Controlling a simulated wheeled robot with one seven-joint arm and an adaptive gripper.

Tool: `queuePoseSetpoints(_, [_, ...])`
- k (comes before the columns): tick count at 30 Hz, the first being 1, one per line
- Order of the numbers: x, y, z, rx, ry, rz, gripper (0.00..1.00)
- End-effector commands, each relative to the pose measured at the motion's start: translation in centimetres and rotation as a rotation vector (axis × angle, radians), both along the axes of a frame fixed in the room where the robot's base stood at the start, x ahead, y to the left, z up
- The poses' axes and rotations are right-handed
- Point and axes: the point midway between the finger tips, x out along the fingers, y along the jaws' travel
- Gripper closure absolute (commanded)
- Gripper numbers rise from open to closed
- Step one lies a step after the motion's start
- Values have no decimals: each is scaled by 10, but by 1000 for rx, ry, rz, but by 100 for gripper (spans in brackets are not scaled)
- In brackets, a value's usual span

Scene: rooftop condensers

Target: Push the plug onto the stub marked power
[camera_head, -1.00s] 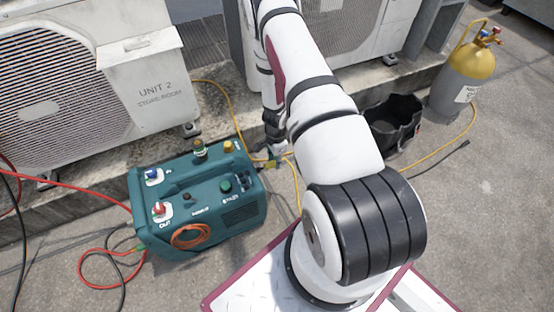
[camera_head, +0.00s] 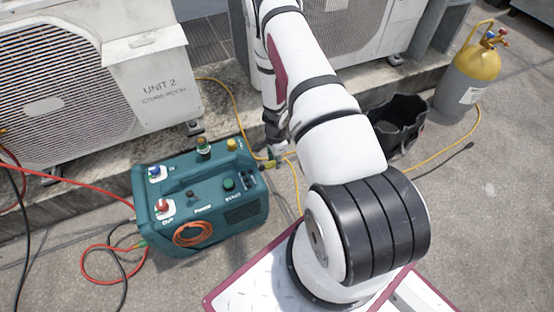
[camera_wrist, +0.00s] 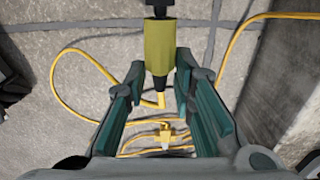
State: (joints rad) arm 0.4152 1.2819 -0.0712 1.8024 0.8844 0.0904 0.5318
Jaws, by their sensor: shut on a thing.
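The plug (camera_wrist: 159,45) has an olive-yellow body with a dark lower end and a yellow cable. My gripper (camera_wrist: 160,68) is shut on the plug between its two teal fingers. A dark piece lies at the plug's far end, at the top edge of the wrist view; I cannot tell whether it touches a stub. In the head view my gripper (camera_head: 275,155) is just right of the teal machine (camera_head: 225,195), mostly hidden by my arm, and the plug (camera_head: 269,163) shows as a small yellow-green patch.
Red and black hoses lie left of the machine, and an orange cord (camera_head: 193,234) is coiled on its front. Condenser UNIT 2 (camera_head: 160,75) stands behind. Yellow cable (camera_wrist: 75,110) loops on the ground.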

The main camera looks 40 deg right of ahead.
Motion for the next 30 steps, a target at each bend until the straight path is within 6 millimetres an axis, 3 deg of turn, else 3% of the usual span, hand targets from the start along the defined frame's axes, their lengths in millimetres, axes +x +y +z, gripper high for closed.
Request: queuePoseSetpoints(30, [2,6,0,0,0,1,100])
